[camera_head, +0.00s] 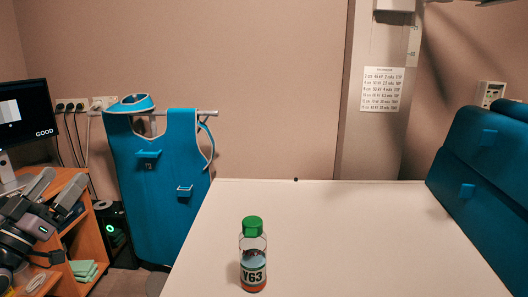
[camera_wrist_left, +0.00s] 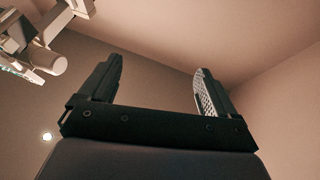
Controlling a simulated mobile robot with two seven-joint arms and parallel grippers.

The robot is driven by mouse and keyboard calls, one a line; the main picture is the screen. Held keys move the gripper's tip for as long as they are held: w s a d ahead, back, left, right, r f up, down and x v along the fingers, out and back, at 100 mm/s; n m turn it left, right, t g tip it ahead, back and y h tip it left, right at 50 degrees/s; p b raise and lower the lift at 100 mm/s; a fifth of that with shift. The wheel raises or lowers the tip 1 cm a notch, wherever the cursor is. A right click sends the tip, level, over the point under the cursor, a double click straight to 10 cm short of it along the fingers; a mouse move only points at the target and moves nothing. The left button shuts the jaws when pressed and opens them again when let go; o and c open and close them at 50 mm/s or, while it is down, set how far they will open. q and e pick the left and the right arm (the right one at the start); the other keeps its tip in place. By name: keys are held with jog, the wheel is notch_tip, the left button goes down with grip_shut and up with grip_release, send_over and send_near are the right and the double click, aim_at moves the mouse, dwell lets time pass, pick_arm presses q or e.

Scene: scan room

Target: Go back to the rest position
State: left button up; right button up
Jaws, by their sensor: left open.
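My left gripper (camera_head: 60,188) is at the left edge of the head view, in front of the wooden desk and well to the left of the white table. In the left wrist view my left gripper (camera_wrist_left: 159,68) has its two fingers spread apart with nothing between them, facing bare wall and ceiling. My right gripper shows in neither view. A clear bottle (camera_head: 253,258) with a green cap and a "Y63" label stands upright on the near part of the table, apart from my gripper.
The white table (camera_head: 350,225) is otherwise mostly clear. A blue apron (camera_head: 160,190) hangs from a wall rail behind its left side. Blue padded pieces (camera_head: 485,165) stand at the right. A monitor (camera_head: 22,112) and a wooden desk (camera_head: 68,232) are at the left.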

pick_arm(q)
jog(key=w+a+r+n+t+y, duration=0.2)
jog(key=w+a+r+n+y, duration=0.25)
jog(key=a+n+y, duration=0.5)
jog(key=w+a+f+m+g+y, duration=0.1)
jog(key=w+f+m+g, duration=0.15)
jog(key=f+m, duration=0.25)
jog(key=w+a+f+m+g+y, duration=0.1)
jog(key=a+f+m+g, duration=0.1)
jog(key=f+m+g, duration=0.3)
jog(key=s+d+f+m+h, duration=0.25)
jog(key=d+f, duration=0.45)
jog(key=f, duration=0.5)
jog(key=s+d+f+n+g+h, duration=0.1)
jog(key=s+d+f+g+h, duration=0.1)
jog(key=s+d+f, duration=0.6)
jog(key=s+d+f+g+h, duration=0.1)
jog(key=s+d+f+g, duration=0.1)
jog(key=s+d+f, duration=0.7)
jog(key=s+d+f+n+g+h, duration=0.1)
jog(key=s+d+f, duration=0.2)
jog(key=s, duration=0.4)
jog(key=s+d+f+n+g+h, duration=0.1)
jog(key=s+d+f+g, duration=0.1)
jog(key=s+d, duration=0.3)
jog(key=s+f, duration=0.1)
jog(key=s, duration=0.2)
jog(key=shift+d+f+p, duration=0.2)
jog(key=shift+f+p, duration=0.1)
jog(key=shift+f, duration=0.1)
